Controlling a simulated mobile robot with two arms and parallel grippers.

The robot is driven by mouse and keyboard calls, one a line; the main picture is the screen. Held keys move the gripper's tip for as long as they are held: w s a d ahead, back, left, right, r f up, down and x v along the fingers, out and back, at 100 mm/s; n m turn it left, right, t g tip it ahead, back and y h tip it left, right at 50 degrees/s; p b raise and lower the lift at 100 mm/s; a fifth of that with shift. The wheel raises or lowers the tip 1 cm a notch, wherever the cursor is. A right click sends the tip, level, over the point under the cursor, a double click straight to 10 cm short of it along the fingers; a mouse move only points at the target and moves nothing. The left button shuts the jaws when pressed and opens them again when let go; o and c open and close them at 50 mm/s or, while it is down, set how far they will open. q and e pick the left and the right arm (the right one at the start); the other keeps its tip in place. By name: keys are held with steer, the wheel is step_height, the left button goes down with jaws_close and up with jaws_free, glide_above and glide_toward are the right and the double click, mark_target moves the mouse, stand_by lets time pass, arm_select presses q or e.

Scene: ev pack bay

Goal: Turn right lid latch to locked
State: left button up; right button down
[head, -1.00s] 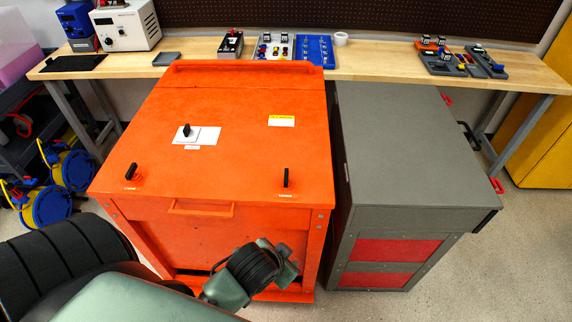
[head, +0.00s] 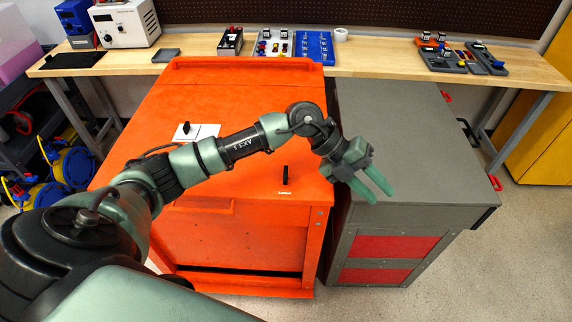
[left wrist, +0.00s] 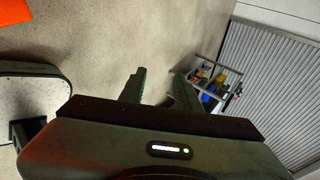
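The right lid latch (head: 285,175) is a small black upright handle near the front right corner of the orange lid (head: 245,110). A small white label sits at its foot. My left arm reaches across the lid from the left. My left gripper (head: 374,194) is right of the latch, over the front of the grey cabinet, apart from the latch. Its two green fingers are spread with nothing between them; they also show spread in the left wrist view (left wrist: 160,88). The left lid latch is hidden behind my arm. My right gripper is not in view.
A black knob (head: 188,127) on a white plate stands on the lid. The grey cabinet (head: 400,130) stands close on the right. The wooden bench (head: 385,62) behind carries several small fixtures and a blue tray (head: 314,48).

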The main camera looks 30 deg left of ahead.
arm_select(q)
steer(key=w+a+f+n+g+y, duration=0.15)
steer(key=a+y, duration=0.55)
steer(key=a, duration=0.8)
steer(key=n+y, duration=0.1)
steer(key=y, duration=0.2)
glide_above(286, 170)
steer(key=shift+w+r+g, duration=0.1)
steer(key=shift+r+g, duration=0.15)
steer(key=shift+r, duration=0.2)
steer(key=shift+a+f, duration=0.2)
steer(key=shift+f, duration=0.1)
step_height(286, 170, down, 7)
steer(key=shift+d+r+p, duration=0.1)
steer(key=shift+p, duration=0.95)
jaws_close()
